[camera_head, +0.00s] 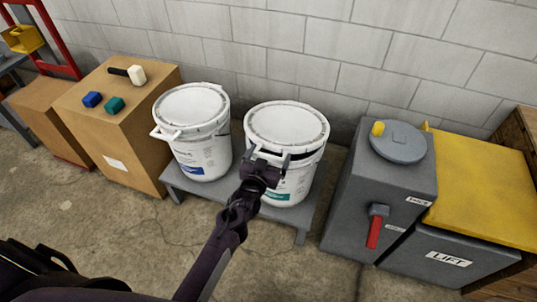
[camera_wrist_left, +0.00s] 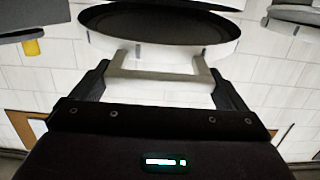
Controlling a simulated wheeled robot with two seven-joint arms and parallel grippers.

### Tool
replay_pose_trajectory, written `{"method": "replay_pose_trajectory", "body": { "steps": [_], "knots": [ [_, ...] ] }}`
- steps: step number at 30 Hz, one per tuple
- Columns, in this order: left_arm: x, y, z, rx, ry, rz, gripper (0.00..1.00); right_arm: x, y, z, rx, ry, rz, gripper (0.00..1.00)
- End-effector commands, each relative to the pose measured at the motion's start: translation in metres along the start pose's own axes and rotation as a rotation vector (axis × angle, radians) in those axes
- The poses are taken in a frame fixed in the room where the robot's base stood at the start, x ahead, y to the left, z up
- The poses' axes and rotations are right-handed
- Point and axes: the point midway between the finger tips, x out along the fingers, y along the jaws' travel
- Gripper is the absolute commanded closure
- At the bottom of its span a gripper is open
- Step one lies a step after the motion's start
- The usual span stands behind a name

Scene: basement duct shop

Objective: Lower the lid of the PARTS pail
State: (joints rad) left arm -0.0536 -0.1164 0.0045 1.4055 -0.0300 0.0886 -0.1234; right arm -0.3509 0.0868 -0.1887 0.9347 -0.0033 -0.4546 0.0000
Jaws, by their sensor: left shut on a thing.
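Two white pails stand side by side on a low grey bench. The right pail (camera_head: 292,186) has a teal label, the left pail (camera_head: 203,158) a blue one; the label writing is too small to read. The right pail's lid (camera_head: 287,124) sits over its mouth, with a dark gap under its rim. My left gripper (camera_head: 268,161) is shut on the front handle of this lid. In the left wrist view, the left gripper (camera_wrist_left: 158,72) has the pale lid handle (camera_wrist_left: 160,86) between its fingers. My right gripper is not in view.
The low bench (camera_head: 239,203) has a cardboard box (camera_head: 140,150) with small blocks on its left. A grey cabinet (camera_head: 370,200) with a round lid and red lever stands right, beside a yellow-topped LIFT unit (camera_head: 480,185). A block wall is close behind; the floor in front is clear.

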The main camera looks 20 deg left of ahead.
Motion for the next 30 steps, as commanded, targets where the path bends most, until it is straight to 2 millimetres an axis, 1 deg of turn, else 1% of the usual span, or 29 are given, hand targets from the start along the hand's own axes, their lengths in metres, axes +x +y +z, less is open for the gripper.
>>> {"method": "replay_pose_trajectory", "body": {
  "steps": [1,6,9,12,18,21,25,30],
  "knots": [
    [0.000,0.000,-0.014,0.000,-0.011,0.000,0.46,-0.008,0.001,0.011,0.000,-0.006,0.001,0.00],
    [0.003,0.000,-0.038,0.000,-0.069,-0.001,0.46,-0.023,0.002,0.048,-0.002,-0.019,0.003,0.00],
    [0.005,0.000,-0.052,0.000,-0.105,0.000,0.46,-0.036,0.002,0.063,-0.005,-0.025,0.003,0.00],
    [0.008,0.000,-0.066,0.000,-0.144,0.001,0.46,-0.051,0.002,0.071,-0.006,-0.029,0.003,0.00],
    [0.017,0.000,-0.097,0.001,-0.220,0.000,0.46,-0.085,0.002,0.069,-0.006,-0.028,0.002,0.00],
    [0.025,0.000,-0.116,0.001,-0.234,0.001,0.47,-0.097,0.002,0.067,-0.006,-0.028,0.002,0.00],
    [0.032,0.000,-0.129,0.001,-0.234,0.000,0.47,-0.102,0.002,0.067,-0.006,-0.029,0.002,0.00],
    [0.035,0.000,-0.132,0.000,-0.232,-0.001,0.47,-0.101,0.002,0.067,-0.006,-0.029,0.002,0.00]
  ]
}}
